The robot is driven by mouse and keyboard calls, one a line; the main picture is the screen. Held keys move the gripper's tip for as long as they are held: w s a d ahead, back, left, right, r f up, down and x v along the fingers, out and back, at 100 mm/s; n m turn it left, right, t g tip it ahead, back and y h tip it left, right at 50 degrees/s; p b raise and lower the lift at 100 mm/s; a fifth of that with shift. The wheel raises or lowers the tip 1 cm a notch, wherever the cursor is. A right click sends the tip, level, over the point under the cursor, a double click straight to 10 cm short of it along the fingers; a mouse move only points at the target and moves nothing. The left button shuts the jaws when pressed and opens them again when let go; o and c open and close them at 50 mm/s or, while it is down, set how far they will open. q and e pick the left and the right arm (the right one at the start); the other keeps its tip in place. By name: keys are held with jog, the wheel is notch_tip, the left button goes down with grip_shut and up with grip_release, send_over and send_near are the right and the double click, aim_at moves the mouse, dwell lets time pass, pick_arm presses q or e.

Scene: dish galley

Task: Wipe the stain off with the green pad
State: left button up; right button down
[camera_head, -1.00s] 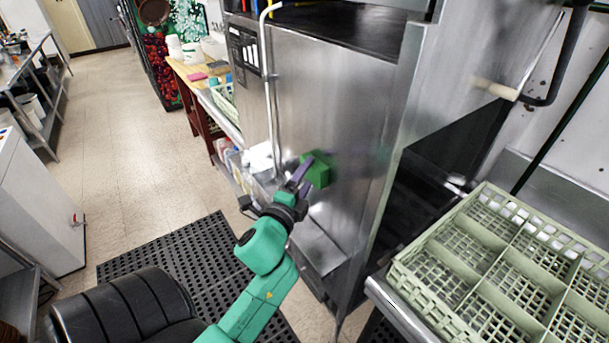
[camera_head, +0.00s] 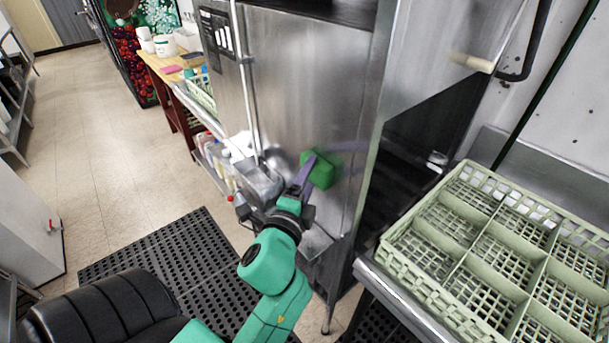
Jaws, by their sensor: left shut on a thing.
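The green pad (camera_head: 319,170) is a small block held against or very near the upright steel front panel (camera_head: 290,100) of the dish machine. My left gripper (camera_head: 308,172), with purple fingers, is shut on it, reaching up from below. The pad is near the panel's right edge. Faint purplish and green tints show on the steel beside the pad. I cannot tell whether these are the stain or reflections. The pad and fingers hide part of the panel. My right gripper is out of view.
A pale green dish rack (camera_head: 427,292) stands on a steel counter at right. A steel vertical pipe (camera_head: 247,90) runs along the panel's left. A wooden table (camera_head: 165,75) with containers is behind. A black mat (camera_head: 190,250) lies on the open floor.

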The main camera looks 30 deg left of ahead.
pick_arm(q)
jog(key=s, duration=0.1)
jog(key=s+a, duration=0.1)
jog(key=s, duration=0.3)
jog(key=shift+s+a, duration=0.25)
jog(key=shift+a, duration=0.05)
